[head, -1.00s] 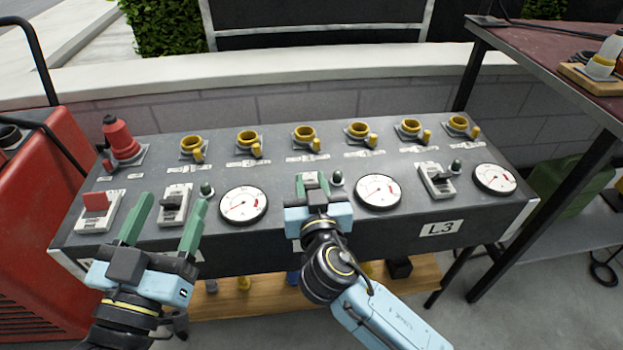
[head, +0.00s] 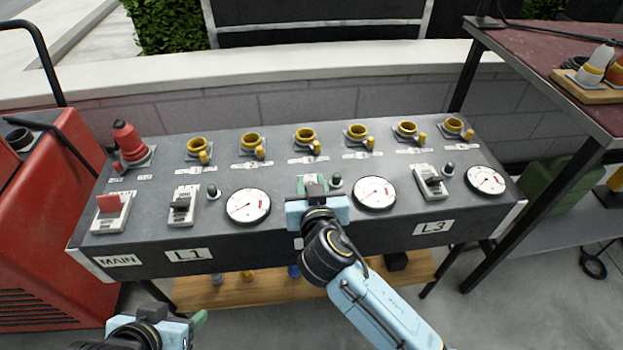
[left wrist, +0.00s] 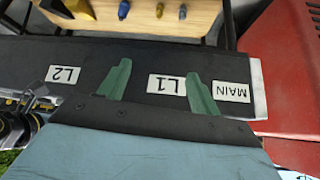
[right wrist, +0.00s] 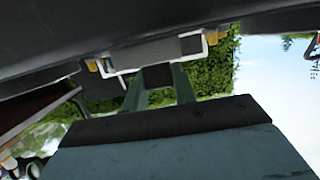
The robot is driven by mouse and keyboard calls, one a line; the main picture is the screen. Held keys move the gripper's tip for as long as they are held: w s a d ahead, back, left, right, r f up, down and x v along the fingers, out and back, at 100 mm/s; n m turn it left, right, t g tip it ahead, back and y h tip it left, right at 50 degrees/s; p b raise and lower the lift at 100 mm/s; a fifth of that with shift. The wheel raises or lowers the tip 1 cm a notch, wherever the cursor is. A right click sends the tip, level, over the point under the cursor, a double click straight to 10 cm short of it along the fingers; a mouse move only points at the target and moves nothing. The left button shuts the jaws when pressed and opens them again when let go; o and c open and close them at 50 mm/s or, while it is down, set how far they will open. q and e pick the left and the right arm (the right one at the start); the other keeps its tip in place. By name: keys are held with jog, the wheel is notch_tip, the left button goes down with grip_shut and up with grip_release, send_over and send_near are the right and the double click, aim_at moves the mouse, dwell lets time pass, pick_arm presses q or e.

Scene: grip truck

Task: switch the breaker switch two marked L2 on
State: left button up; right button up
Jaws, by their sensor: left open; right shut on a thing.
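The L2 breaker switch sits between the two left gauges on the dark sloped panel (head: 400,205), mostly hidden by my right gripper (head: 313,184) in the head view. In the right wrist view, its dark toggle (right wrist: 157,76) is between my right fingers, in front of its pale plate (right wrist: 150,52). My right gripper is shut on this toggle; its on or off position cannot be told. The L2 label (left wrist: 65,74) shows in the left wrist view. My left gripper (left wrist: 162,88) is open and empty, low in front of the panel; it is partly in the head view.
The red MAIN switch (head: 109,204), L1 switch (head: 183,206) and L3 switch (head: 431,182) share the panel with gauges and yellow sockets. A red machine (head: 45,220) stands left, a table (head: 560,70) right. A wooden shelf (head: 230,290) lies below.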

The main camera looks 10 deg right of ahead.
jog(key=shift+w+r+g+p, duration=0.15)
jog(key=shift+r+g+p, duration=0.15)
jog(key=shift+p, duration=0.55)
jog(key=g+p, duration=0.1)
jog(key=p, duration=0.2)
jog(key=g+p, duration=0.1)
jog(key=p, duration=0.2)
jog(key=shift+w+f, duration=0.1)
jog(key=shift+w, duration=0.3)
jog(key=shift+f, duration=0.1)
pick_arm(q)
jog(key=s+a+f+g+y, duration=0.1)
jog(key=s+a+f, duration=0.3)
jog(key=f, duration=0.5)
jog(key=s+a+f+g+y, duration=0.1)
jog(key=s+a+f+g, duration=0.2)
jog(key=f, duration=0.6)
jog(key=shift+s+a+f+g, duration=0.3)
jog(key=shift+s+a+g, duration=0.1)
jog(key=shift+a, duration=0.75)
pick_arm(e)
jog(key=o, duration=1)
jog(key=shift+f, duration=0.1)
